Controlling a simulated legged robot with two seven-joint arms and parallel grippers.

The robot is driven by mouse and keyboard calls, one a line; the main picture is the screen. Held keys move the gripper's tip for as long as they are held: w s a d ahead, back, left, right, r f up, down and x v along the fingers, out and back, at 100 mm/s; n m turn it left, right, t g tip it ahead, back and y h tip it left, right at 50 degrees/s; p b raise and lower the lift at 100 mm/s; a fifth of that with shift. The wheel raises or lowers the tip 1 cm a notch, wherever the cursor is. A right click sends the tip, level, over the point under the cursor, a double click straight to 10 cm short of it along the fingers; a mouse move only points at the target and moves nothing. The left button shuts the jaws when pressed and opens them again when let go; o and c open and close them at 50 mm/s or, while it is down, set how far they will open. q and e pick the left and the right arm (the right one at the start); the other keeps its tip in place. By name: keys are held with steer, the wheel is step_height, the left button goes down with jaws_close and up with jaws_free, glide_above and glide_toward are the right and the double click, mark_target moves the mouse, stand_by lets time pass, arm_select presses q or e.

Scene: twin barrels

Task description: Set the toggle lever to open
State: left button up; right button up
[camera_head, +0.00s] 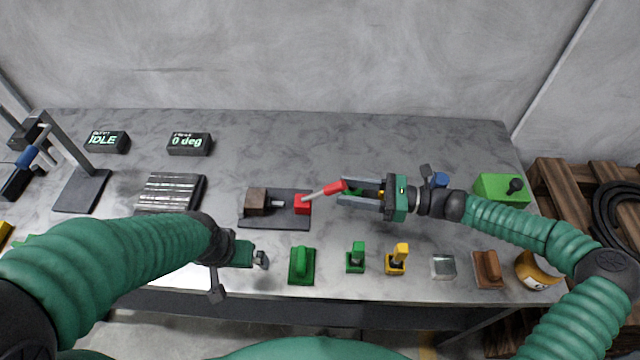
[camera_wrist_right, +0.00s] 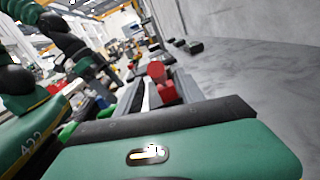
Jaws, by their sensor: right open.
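The toggle lever (camera_head: 321,190) is a pale rod with a red handle, rising to the right from a red block (camera_head: 302,205). That block stands on a dark base plate (camera_head: 275,222) with a brown block (camera_head: 257,201) at its left end. My right gripper (camera_head: 343,192) points left, open, its fingertips at the red handle's end. In the right wrist view the red handle (camera_wrist_right: 156,72) shows between the two fingers; contact cannot be told. My left gripper (camera_head: 262,259) is over the table's front part; its jaws are not clear.
Several small pieces, including a green one (camera_head: 301,266) and a yellow one (camera_head: 397,262), line the front edge. A green box (camera_head: 502,188) stands at the right, and a ribbed metal block (camera_head: 170,192) at the left. One display (camera_head: 189,144) reads 0 deg. The table's back middle is clear.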

mark_target(324, 192)
steer(key=a, duration=0.7)
steer(key=shift+w+a, duration=0.1)
steer(key=shift+w, duration=0.3)
steer(key=shift+c, duration=0.2)
jaws_close()
stand_by(0.6)
